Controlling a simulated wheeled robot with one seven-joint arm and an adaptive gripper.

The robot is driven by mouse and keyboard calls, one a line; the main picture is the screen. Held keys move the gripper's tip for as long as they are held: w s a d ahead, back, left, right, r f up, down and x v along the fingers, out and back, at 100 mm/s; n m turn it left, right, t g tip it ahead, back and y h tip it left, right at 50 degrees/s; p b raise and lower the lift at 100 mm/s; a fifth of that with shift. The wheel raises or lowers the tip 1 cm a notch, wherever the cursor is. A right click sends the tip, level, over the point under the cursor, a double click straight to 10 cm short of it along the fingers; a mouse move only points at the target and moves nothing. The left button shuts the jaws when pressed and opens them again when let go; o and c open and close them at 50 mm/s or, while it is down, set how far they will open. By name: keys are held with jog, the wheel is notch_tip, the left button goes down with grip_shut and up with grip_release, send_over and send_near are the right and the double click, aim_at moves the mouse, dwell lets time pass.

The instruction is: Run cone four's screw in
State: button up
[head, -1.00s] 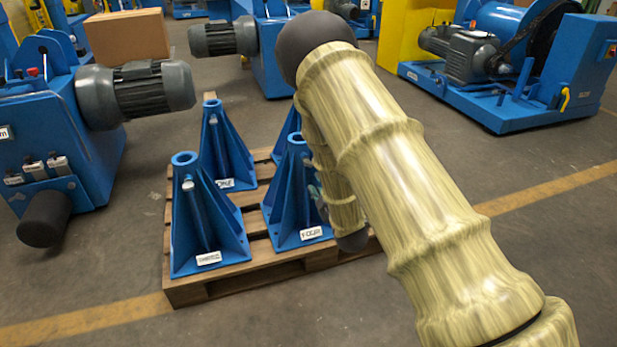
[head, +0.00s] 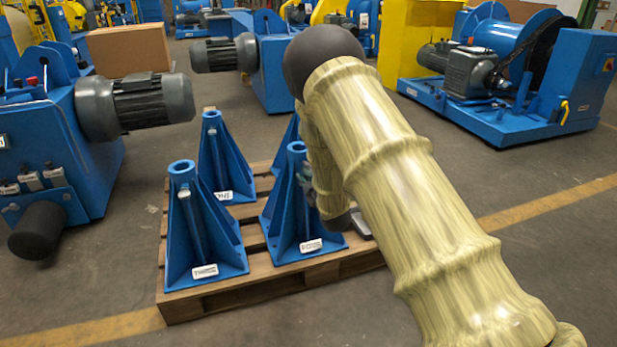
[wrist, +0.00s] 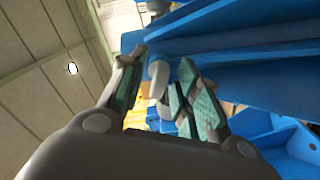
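Cone four (head: 292,225), a blue finned stand labelled FOUR, stands upright at the front right of the pallet in the head view. Its blue side also fills the upper right of the wrist view (wrist: 240,60). A pale grey rounded screw end (wrist: 157,75) sticks out from it. My gripper (wrist: 162,62) is open, its two teal-padded fingers on either side of the screw end, with a gap visible. In the head view my gripper is mostly hidden behind my arm at cone four's right side. Whether a finger touches the screw is unclear.
Cone three (head: 200,240) stands left of cone four and cone one (head: 220,165) behind, all on a wooden pallet (head: 215,302). Another cone (head: 287,140) is mostly hidden behind cone four.

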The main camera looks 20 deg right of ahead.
jog(key=shift+w, duration=0.4)
grip_shut()
